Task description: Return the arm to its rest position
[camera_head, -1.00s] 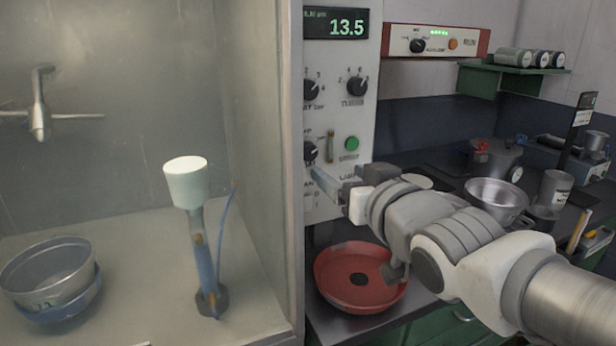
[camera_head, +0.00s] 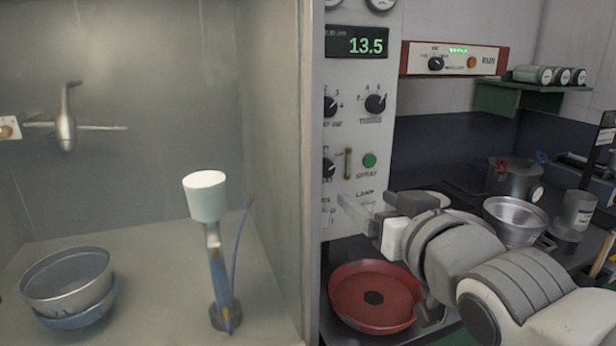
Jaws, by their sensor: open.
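My gripper (camera_head: 362,206) is at the end of my arm, in front of the control panel and above the red pan. Its fingers point left and are apart, with nothing seen between them. The red pan (camera_head: 350,308) lies on the dark counter below my gripper. My arm hides part of its right side. My arm comes in from the lower right of the view.
A metal bowl in a blue bowl (camera_head: 62,315) stands in the chamber at left, beside a white-topped blue stand (camera_head: 205,197). The chamber's side wall (camera_head: 312,150) is left of my gripper. A metal colander (camera_head: 512,222) and a pot (camera_head: 516,178) stand at right.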

